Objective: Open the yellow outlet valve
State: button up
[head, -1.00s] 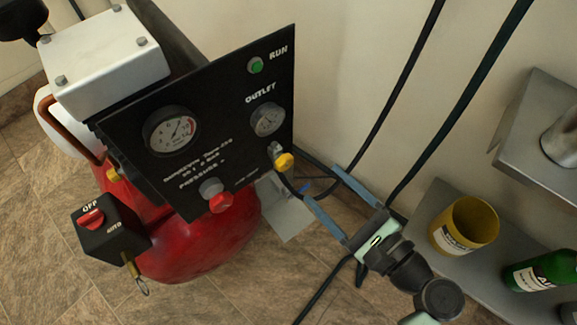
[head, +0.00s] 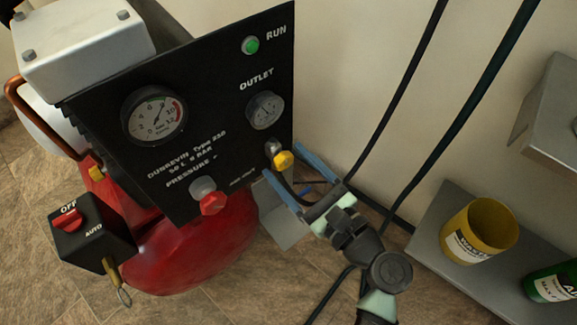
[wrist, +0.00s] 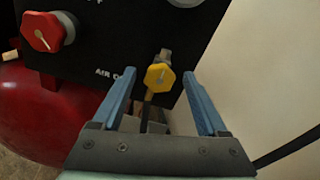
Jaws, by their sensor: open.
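The yellow outlet valve (head: 284,159) is a small knob at the lower right of the black panel (head: 225,135), below the OUTLET gauge (head: 265,110). In the wrist view the yellow knob (wrist: 159,77) sits ahead, between the two blue fingers. My gripper (head: 282,162) is open and empty, with one finger on either side of the knob. In the wrist view the gripper (wrist: 160,82) shows a gap on both sides of the knob, wider on the right. I cannot tell whether the fingertips reach the knob in depth.
A red knob (head: 213,203) is on the panel left of the yellow one. A black switch box (head: 92,237) and red tank (head: 190,255) are below. Black cables hang by the wall. A grey shelf (head: 430,240) holds a yellow cup (head: 478,232) and green bottle (head: 553,283).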

jog(key=shift+w+a, duration=0.25)
jog(key=shift+w, duration=0.05)
grip_shut()
dwell(0.3)
